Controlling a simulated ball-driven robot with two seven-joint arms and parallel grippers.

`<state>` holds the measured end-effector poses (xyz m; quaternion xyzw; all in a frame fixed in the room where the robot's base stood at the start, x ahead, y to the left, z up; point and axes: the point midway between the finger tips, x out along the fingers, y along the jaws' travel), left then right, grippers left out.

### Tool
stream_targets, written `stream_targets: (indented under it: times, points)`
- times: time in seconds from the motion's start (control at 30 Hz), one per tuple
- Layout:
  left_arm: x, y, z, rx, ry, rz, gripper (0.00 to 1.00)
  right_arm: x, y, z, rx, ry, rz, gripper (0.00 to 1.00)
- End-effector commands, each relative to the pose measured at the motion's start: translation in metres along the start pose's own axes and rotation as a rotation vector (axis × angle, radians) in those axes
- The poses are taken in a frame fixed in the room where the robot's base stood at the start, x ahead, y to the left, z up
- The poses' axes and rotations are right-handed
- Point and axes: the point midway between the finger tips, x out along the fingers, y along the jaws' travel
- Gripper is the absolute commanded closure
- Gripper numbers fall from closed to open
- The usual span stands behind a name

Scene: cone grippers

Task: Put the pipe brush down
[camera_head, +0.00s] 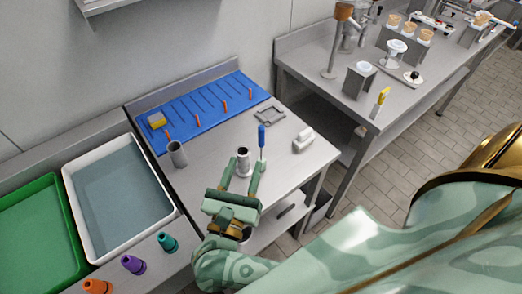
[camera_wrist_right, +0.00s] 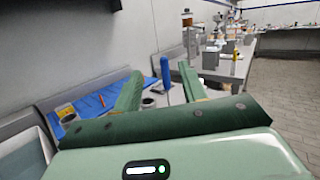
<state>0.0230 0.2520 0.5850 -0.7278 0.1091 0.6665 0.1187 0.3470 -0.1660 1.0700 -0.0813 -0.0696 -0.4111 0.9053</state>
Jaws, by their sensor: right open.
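The pipe brush appears to be the upright tool with a blue handle (camera_head: 261,136) and a thin shaft, just beyond my right gripper (camera_head: 246,164). Its blue handle also shows in the right wrist view (camera_wrist_right: 165,70), between the two fingers in the picture. My right gripper is open, with its fingers spread over the steel worktop. A grey cylinder with a dark top (camera_head: 243,155) stands near the fingertips. My left gripper is not in view.
A blue mat (camera_head: 215,98) with orange pegs and a yellow block lies at the back. A grey cup (camera_head: 177,154), a grey frame (camera_head: 270,115) and a white block (camera_head: 303,140) stand around. A white tray (camera_head: 72,188) and coloured cones are left. Bare worktop lies between.

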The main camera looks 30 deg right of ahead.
Motion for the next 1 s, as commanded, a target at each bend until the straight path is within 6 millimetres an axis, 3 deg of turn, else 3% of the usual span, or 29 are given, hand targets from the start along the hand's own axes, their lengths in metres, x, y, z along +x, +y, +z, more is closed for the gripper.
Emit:
stream_targets:
  times: [0.03, 0.1, 0.2, 0.53, 0.77, 1.0]
  points:
    - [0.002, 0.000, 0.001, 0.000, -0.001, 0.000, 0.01, -0.008, -0.002, -0.019, 0.035, 0.089, -0.002, 0.58]
    - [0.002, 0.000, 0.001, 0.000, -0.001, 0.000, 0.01, -0.013, -0.004, -0.035, 0.072, 0.164, -0.008, 0.58]
    - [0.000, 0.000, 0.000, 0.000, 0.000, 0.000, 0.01, -0.006, -0.005, -0.043, 0.092, 0.198, -0.011, 0.58]
    - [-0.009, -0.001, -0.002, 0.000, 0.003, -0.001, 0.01, 0.071, -0.005, -0.054, 0.091, 0.191, -0.011, 0.58]
    - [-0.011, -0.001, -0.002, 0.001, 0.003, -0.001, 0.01, 0.094, -0.004, -0.059, 0.090, 0.194, -0.009, 0.58]
    - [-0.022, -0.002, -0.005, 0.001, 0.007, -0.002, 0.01, 0.130, 0.001, -0.047, 0.090, 0.190, -0.010, 0.58]
